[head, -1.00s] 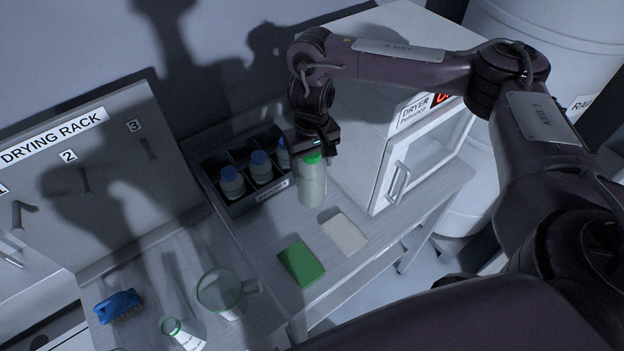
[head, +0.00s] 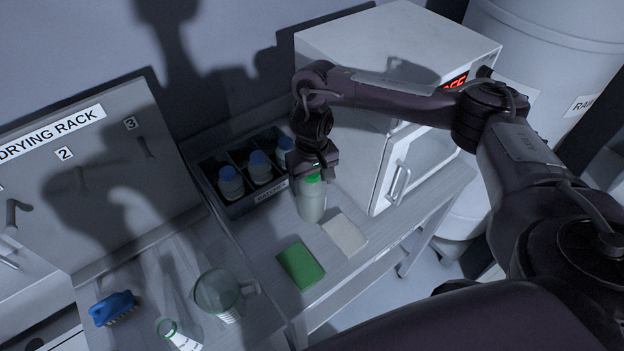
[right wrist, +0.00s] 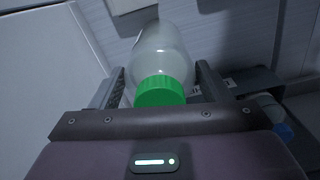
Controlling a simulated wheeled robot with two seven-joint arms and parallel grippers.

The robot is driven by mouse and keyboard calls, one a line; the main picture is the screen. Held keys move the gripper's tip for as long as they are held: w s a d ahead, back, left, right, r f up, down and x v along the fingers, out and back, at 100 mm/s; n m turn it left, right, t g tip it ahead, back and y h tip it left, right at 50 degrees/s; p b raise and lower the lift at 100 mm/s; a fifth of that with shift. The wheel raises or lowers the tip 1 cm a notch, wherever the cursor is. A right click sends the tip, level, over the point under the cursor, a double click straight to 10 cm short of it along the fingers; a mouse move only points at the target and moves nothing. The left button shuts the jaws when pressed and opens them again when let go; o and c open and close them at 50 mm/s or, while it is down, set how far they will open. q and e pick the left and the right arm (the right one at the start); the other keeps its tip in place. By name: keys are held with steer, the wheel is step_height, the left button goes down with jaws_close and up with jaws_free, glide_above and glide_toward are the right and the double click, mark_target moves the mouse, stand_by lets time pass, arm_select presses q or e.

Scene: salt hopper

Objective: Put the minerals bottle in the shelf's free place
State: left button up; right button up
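A pale, translucent bottle with a green cap (head: 311,205) is in my right gripper, upright, in front of the labelled crate. No readable name shows on it. My right gripper (head: 313,176) comes down from above, with its fingers around the bottle's upper part. The bench top (head: 262,232) runs below the crate and the dryer. My left gripper is not in view.
A dark crate (head: 240,207) holds blue-capped bottles (head: 231,183) left of my gripper. The white dryer (head: 385,190) stands close on the right. A green cloth (head: 300,266) and a pale cloth (head: 345,235) lie in front.

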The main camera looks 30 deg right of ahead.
steer(key=o, duration=0.3)
steer(key=shift+r, duration=0.1)
